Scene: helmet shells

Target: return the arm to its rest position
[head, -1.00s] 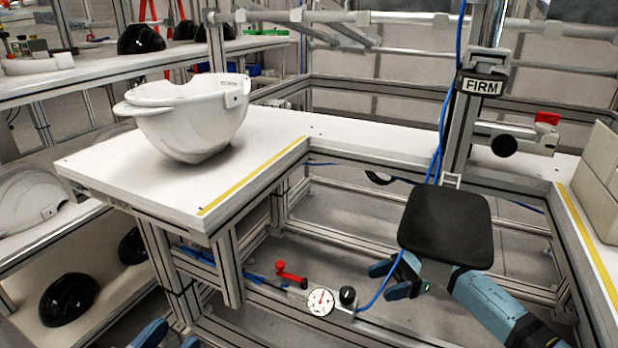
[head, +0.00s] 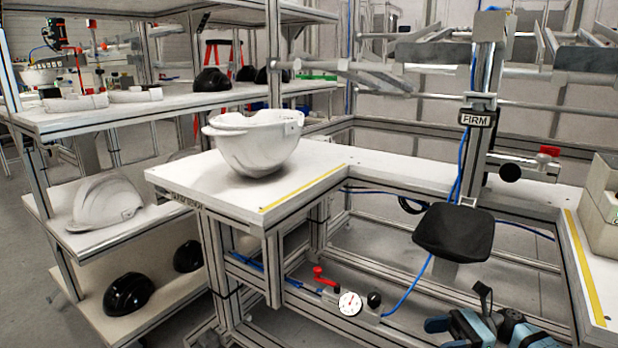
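My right gripper (head: 448,334) is low at the bottom edge of the head view, right of centre. Its blue fingers stand apart with nothing visible between them, and its lower part is cut off by the picture edge. My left gripper is not in view. A white helmet shell (head: 255,145) sits on the white bench top (head: 330,160), crown down and open side up, well away from the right gripper.
A black pad (head: 454,232) on a post marked FIRM (head: 478,119) stands above the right gripper. A dial gauge (head: 349,304) and red handle (head: 322,275) sit low on the frame. Shelves at left hold a white helmet (head: 105,203) and black shells (head: 128,293). Boxes (head: 604,205) stand at right.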

